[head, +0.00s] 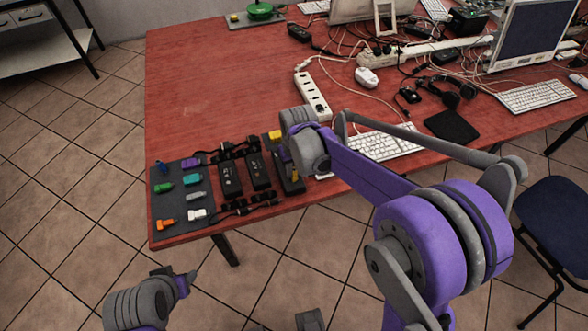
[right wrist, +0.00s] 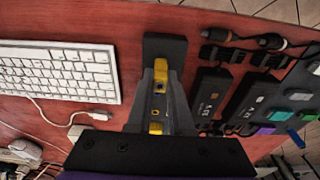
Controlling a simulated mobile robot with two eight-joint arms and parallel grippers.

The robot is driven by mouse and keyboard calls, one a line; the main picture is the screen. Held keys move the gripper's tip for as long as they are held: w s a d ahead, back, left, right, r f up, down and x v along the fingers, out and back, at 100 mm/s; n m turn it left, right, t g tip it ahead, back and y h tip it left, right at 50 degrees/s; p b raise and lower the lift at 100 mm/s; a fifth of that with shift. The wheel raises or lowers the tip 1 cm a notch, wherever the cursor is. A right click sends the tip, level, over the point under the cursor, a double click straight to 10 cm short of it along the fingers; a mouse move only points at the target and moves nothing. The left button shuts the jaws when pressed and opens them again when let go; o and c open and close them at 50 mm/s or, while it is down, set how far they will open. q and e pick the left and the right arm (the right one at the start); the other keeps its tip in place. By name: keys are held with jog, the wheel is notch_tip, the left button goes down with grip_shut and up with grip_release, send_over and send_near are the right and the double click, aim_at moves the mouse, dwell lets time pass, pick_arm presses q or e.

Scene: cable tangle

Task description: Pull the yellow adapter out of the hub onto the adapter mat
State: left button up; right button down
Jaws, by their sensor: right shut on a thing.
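The yellow adapter (head: 275,135) shows at the far end of the rightmost black hub (head: 292,184), partly behind my right wrist. In the right wrist view, yellow parts (right wrist: 161,76) show between the fingers of my right gripper (right wrist: 161,98), over the black hub (right wrist: 165,46). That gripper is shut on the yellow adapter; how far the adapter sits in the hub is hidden. The dark adapter mat (head: 168,207) lies at the table's left front corner. My left gripper (head: 177,277) is low in front of the table, away from everything; its finger gap is unclear.
Blue, purple, green, teal, grey, orange and white adapters lie on the mat. Two more black boxes (head: 230,178) and dark cables lie between it and the hub. A white keyboard (head: 382,146) and a power strip (head: 312,96) lie nearby. The table's left back is clear.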

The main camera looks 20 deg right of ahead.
jog(key=shift+r+p, duration=0.8)
jog(key=shift+r, duration=0.6)
jog(key=w+a, duration=0.1)
jog(key=a, duration=0.2)
jog(key=w+a+n, duration=0.1)
jog(key=w+a, duration=0.1)
jog(key=a, duration=0.1)
jog(key=w+a+r+n+b, duration=0.1)
jog(key=a, duration=0.2)
jog(key=shift+w+a, duration=0.1)
jog(key=shift+w, duration=0.15)
jog(key=a, duration=0.3)
jog(key=w+a+n, duration=0.1)
jog(key=a, duration=0.2)
jog(key=w+a+r+n+b, duration=0.1)
jog(key=a, duration=0.2)
jog(key=shift+a+y, duration=0.1)
jog(key=shift+y, duration=0.2)
jog(key=s+a+r+n+b, duration=0.1)
jog(key=a+r+n, duration=0.15)
jog(key=a, duration=0.75)
jog(key=s+a+r+n, duration=0.1)
jog(key=s+a+n, duration=0.15)
jog(key=a, duration=0.75)
jog(key=f, duration=0.3)
jog(key=f+b, duration=0.1)
jog(key=f, duration=0.6)
jog(key=shift+w, duration=0.35)
jog(key=shift+f, duration=0.1)
